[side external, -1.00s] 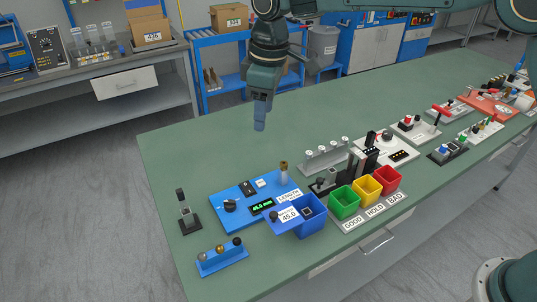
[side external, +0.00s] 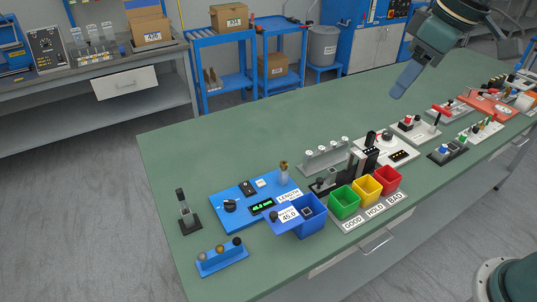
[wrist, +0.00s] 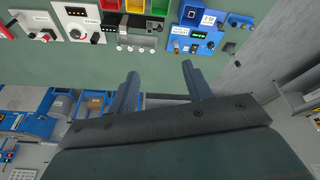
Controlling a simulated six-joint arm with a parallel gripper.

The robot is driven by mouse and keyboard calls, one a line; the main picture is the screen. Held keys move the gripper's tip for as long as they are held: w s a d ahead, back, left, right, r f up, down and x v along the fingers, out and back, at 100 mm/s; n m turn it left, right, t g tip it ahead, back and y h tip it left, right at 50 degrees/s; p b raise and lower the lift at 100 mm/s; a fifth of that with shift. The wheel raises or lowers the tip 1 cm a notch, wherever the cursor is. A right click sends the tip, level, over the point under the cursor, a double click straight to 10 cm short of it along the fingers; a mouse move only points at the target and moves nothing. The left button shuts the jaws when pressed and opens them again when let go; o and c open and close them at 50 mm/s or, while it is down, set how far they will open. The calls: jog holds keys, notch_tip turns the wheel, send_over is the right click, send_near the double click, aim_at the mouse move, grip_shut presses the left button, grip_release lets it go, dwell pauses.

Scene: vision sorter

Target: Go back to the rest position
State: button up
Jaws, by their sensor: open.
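My gripper (side external: 405,80) is in the upper right of the side view, raised above the far side of the green table (side external: 250,140). In the wrist view my gripper (wrist: 163,88) shows two blue fingers spread apart with nothing between them. It touches nothing on the table.
A blue length gauge board (side external: 235,205) and a blue bin (side external: 312,218) stand near the front left. Green (side external: 344,203), yellow (side external: 367,188) and red (side external: 388,179) bins stand in a row. Several small fixtures line the right side. The table's back left is clear.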

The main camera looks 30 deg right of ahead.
jog(key=s+d+f+m+t, duration=0.1)
jog(key=s+d+f+m, duration=0.1)
jog(key=s, duration=0.5)
jog(key=s+d+f+m, duration=0.2)
jog(key=s+d+f, duration=0.1)
jog(key=s, duration=0.5)
jog(key=shift+s+d+f+t+h, duration=0.2)
jog(key=shift+d+t+h, duration=0.2)
jog(key=shift+d, duration=0.3)
